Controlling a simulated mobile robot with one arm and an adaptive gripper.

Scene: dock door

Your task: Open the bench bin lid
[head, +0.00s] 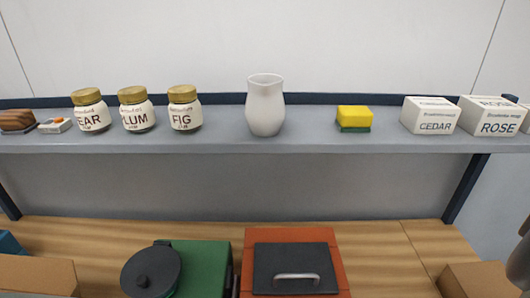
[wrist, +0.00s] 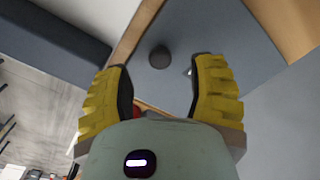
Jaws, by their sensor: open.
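A red-orange bin (head: 339,260) stands on the wooden bench at the lower middle of the head view. Its flat dark lid (head: 292,259) lies level on top, shut, with a pale bar handle (head: 295,276) near the front. The bin's lower front is cut off by the frame. My gripper (wrist: 162,66) shows in the wrist view with its two yellow fingers apart and nothing between them. Beyond the fingers is a blue-grey surface with a dark round spot (wrist: 159,57); I cannot tell what it belongs to.
Cardboard boxes sit at the bench's left (head: 38,275) and right (head: 480,280). The shelf (head: 220,141) above holds jars, a white vase (head: 265,105), a sponge (head: 354,117) and labelled boxes.

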